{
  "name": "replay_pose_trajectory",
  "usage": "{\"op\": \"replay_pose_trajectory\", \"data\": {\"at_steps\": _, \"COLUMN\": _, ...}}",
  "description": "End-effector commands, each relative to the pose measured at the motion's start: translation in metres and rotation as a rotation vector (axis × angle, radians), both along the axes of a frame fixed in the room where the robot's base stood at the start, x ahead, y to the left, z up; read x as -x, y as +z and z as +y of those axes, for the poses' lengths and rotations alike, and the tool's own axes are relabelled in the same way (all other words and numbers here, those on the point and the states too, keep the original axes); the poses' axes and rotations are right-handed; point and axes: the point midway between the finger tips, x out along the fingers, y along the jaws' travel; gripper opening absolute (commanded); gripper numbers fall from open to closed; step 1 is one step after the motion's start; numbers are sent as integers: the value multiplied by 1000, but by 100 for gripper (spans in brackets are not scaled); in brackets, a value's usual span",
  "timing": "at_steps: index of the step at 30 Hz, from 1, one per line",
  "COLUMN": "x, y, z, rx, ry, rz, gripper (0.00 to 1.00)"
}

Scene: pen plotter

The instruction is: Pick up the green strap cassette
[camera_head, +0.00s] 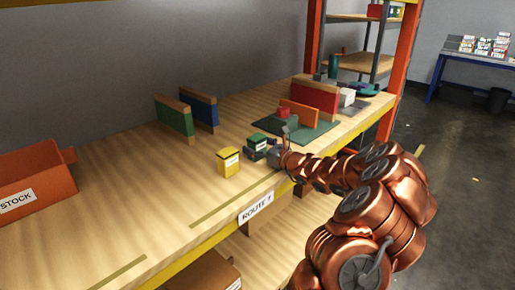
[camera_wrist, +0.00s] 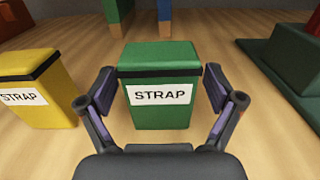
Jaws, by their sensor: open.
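The green strap cassette (camera_wrist: 159,112) stands upright in the middle of the wrist view, with a black band near its top and a white STRAP label facing me. My gripper (camera_wrist: 161,103) is open, with one finger on each side of the cassette. A small gap shows at the left finger; whether the right finger touches is hard to tell. In the head view the green cassette (camera_head: 257,141) stands on the wooden shelf, its lower part partly hidden by my gripper (camera_head: 266,152).
A yellow strap cassette (camera_head: 229,162) stands to the left; it also shows in the wrist view (camera_wrist: 38,88). Green (camera_head: 174,119) and blue (camera_head: 199,109) upright boards stand behind. A dark green plotter-like base (camera_head: 312,130) lies to the right. The shelf's left part is clear up to an orange STOCK bin (camera_head: 35,184).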

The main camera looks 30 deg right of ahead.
Motion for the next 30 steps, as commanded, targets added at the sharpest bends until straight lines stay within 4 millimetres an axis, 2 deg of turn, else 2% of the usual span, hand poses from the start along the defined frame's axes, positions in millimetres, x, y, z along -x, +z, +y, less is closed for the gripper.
{"op": "replay_pose_trajectory", "data": {"at_steps": 4, "x": 0, "y": 0, "z": 0, "rx": 0, "ry": 0, "rz": 0, "gripper": 90}}
{"op": "replay_pose_trajectory", "data": {"at_steps": 23, "x": 1, "y": -1, "z": 0, "rx": 0, "ry": -1, "rz": 1, "gripper": 24}}
{"op": "replay_pose_trajectory", "data": {"at_steps": 30, "x": 1, "y": 0, "z": 0, "rx": 0, "ry": -1, "rz": 1, "gripper": 23}}
